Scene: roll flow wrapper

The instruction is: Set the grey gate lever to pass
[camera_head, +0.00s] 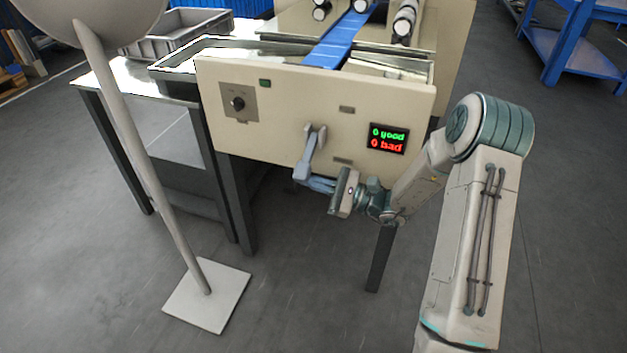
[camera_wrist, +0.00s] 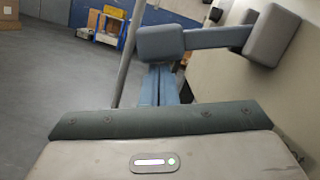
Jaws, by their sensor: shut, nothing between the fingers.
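The grey gate lever (camera_head: 311,150) is on the cream front panel of the machine. It hangs from its pivot, pointing down and slightly left, with a block-shaped handle at its lower end. In the wrist view the lever (camera_wrist: 218,37) runs across the top, with its handle block at the left end and its pivot block on the panel. My gripper (camera_head: 312,184) is shut and empty, just below and right of the handle. In the wrist view the shut blue fingers (camera_wrist: 160,75) reach toward the handle block, which hides their tips. I cannot tell whether they touch.
Small plates (camera_head: 347,109) sit on the panel, their text too small to read. The display (camera_head: 388,138) reads 0 good, 0 bad. A dark knob (camera_head: 237,103) is at the panel's left. A pole on a white base (camera_head: 207,296) stands in front, left. Open floor lies below the panel.

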